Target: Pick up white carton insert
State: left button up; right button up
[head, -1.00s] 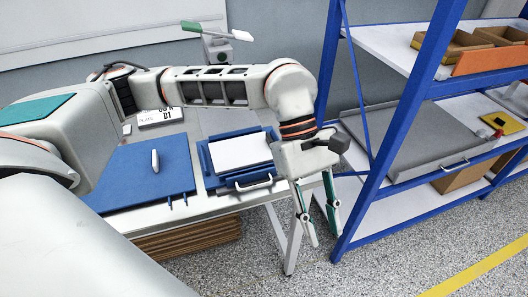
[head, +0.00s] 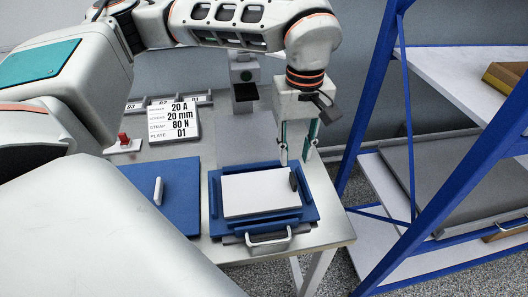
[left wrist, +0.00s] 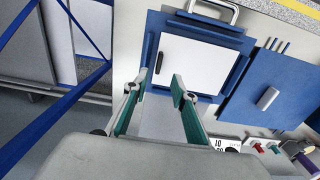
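A flat white panel, which looks like the white carton insert (head: 258,194), lies in a blue tray (head: 217,222) on the metal table. A small dark piece (head: 293,180) stands at its right side. In the left wrist view the insert (left wrist: 200,66) and the blue tray (left wrist: 240,42) show near the top middle. My left gripper (head: 297,156) points down above the back right of the tray, with its fingers apart and nothing between them. Its green-padded fingers (left wrist: 154,88) also show apart in the left wrist view. My right gripper is not in view.
A blue mat (head: 172,188) with a white handle lies left of the tray. A label board (head: 174,124) and a red switch (head: 123,138) stand behind it. A blue-framed shelf rack (head: 440,165) stands close on the right. A pale handle (head: 268,238) is at the tray's front.

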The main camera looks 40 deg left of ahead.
aim_at(294, 178)
pick_arm(q)
jog(key=shift+s+d+f, duration=0.1)
jog(key=shift+s+f, duration=0.1)
jog(key=shift+f, duration=0.8)
jog(key=shift+w+f+b, duration=0.15)
jog(key=shift+f+b, duration=0.15)
jog(key=shift+f, duration=1.1)
jog(key=shift+w+f+b, duration=0.1)
jog(key=shift+f+b, duration=0.2)
jog(key=shift+f, duration=1.05)
jog(key=shift+r, duration=0.1)
grip_shut()
